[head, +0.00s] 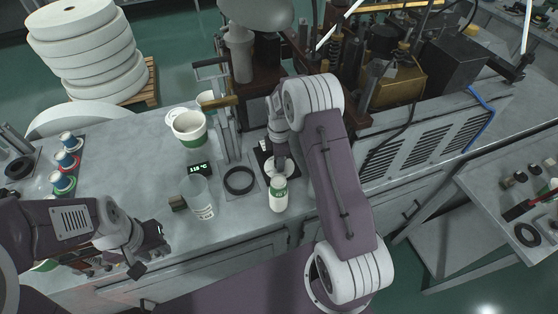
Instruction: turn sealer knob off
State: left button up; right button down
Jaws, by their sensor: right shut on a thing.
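My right gripper (280,172) points down over a small black panel (262,158) on the grey bench, beside the sealer stand. It is shut on the sealer knob, which the jaws and wrist largely hide, so its setting cannot be read. The sealer stand has upright metal posts (228,132), a lever with a brass-coloured grip (222,102) and a black ring (239,181) at its foot. A small display (200,168) with lit green digits is left of the ring. My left gripper (142,262) hangs near the bench's front edge at left, apart from the sealer; its jaw opening is unclear.
A white container with a green band (278,197) stands just in front of my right gripper. A clear cup (201,200) and a green-and-white cup (189,128) stand left of the sealer. Machinery (400,75) fills the back right.

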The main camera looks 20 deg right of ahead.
jog(key=c, duration=1.1)
grip_release()
jog(key=shift+w+r, duration=0.1)
jog(key=shift+r, duration=0.05)
jog(key=shift+o, duration=0.7)
notch_tip(320, 180, up, 9)
jog(key=shift+b, duration=0.95)
